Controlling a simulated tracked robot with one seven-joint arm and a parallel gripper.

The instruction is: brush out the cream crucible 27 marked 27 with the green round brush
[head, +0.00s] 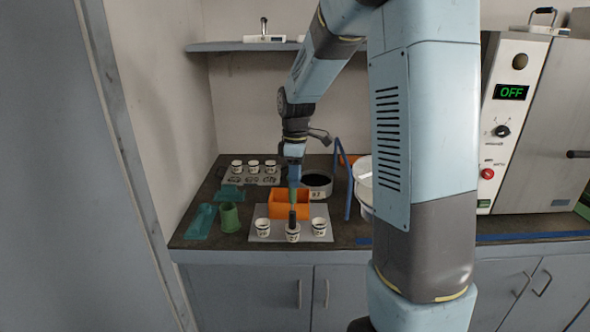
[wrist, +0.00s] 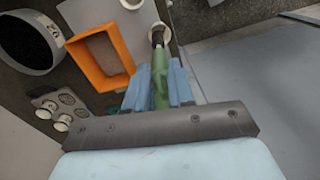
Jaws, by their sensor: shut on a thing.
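My gripper (head: 293,160) is shut on the green round brush (head: 292,190) and points it downward. In the wrist view the green handle (wrist: 160,82) lies between the fingers. The brush's dark bristle head (head: 292,217) is at the mouth of the middle crucible (head: 293,235) on a grey plate (head: 277,236). That crucible also shows behind the bristles in the wrist view (wrist: 164,30). How deep the bristles reach inside is unclear. A cream crucible stands at the left (head: 263,228) and another at the right (head: 319,226). Their markings are too small to read, so I cannot tell which is 27.
An open orange box (head: 325,208) is directly behind the plate. A dark-filled round pan (head: 317,190), a blue frame (head: 348,200) and a white bucket (head: 363,185) stand behind and right. A green cup (head: 229,217) is left. Several crucibles (head: 254,166) stand on a back-left rack.

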